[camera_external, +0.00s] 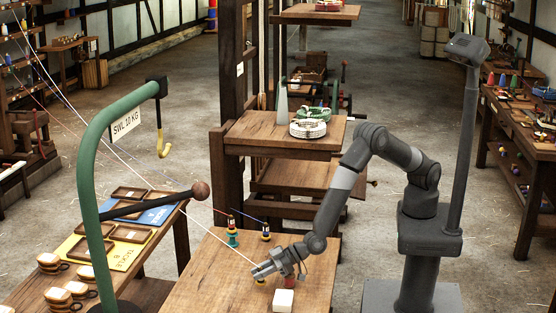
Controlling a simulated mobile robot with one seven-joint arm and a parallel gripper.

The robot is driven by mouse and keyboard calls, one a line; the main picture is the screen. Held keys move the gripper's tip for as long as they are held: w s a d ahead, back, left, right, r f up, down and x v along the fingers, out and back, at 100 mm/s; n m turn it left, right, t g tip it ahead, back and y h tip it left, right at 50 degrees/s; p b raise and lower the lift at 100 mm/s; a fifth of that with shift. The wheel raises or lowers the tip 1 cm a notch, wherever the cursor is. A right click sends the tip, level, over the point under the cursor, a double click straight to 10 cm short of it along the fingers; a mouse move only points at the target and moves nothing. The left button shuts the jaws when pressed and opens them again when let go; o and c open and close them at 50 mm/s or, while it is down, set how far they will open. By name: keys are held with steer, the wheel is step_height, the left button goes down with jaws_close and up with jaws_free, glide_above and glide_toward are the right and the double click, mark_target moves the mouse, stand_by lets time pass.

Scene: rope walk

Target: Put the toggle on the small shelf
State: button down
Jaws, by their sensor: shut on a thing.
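My gripper (260,271) is low over the near wooden table, pointing left. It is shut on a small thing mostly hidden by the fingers. A small yellow piece (261,282) shows just under the fingertips. I cannot tell for sure whether it is the toggle. A wooden shelf (250,137) on the dark post, behind the table and higher than it, may be the small shelf. It bears a white coil (308,129), a green thing (312,114) and a pale bottle-shaped thing (281,104).
On the near table (205,280) a white block (283,300) stands close to my gripper. A green curved post (85,190) with a ball-ended bar (200,191) rises at left.

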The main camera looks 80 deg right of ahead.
mark_target(260, 269)
step_height(260, 269, up, 3)
steer(key=shift+r, duration=0.1)
steer(key=w+d+r, duration=0.2)
steer(key=d+r, duration=0.4)
steer(key=d, duration=0.5)
steer(key=shift+d+r, duration=0.2)
steer(key=shift+r, duration=0.05)
steer(key=shift+w, duration=0.2)
steer(key=w+d+r+m+t+h, duration=0.1)
steer(key=w+d+r+m+h, duration=0.35)
steer(key=w+d+r, duration=0.55)
steer(key=w+d+r+m+h, duration=0.3)
steer(key=d+r+m+h, duration=0.15)
steer(key=d+r, duration=0.65)
steer(key=s+d+r+m+g+h, duration=0.3)
steer(key=d+r+m+g+h, duration=0.15)
steer(key=d+r, duration=0.45)
steer(key=s+d+r+m+g+h, duration=0.35)
steer(key=d+r+m+h, duration=0.2)
steer(key=d, duration=0.45)
steer(key=shift+n+t+y, duration=0.5)
steer(key=f, duration=0.8)
steer(key=shift+d+f, duration=0.15)
steer(key=shift+d, duration=0.1)
steer(key=shift+f, duration=0.1)
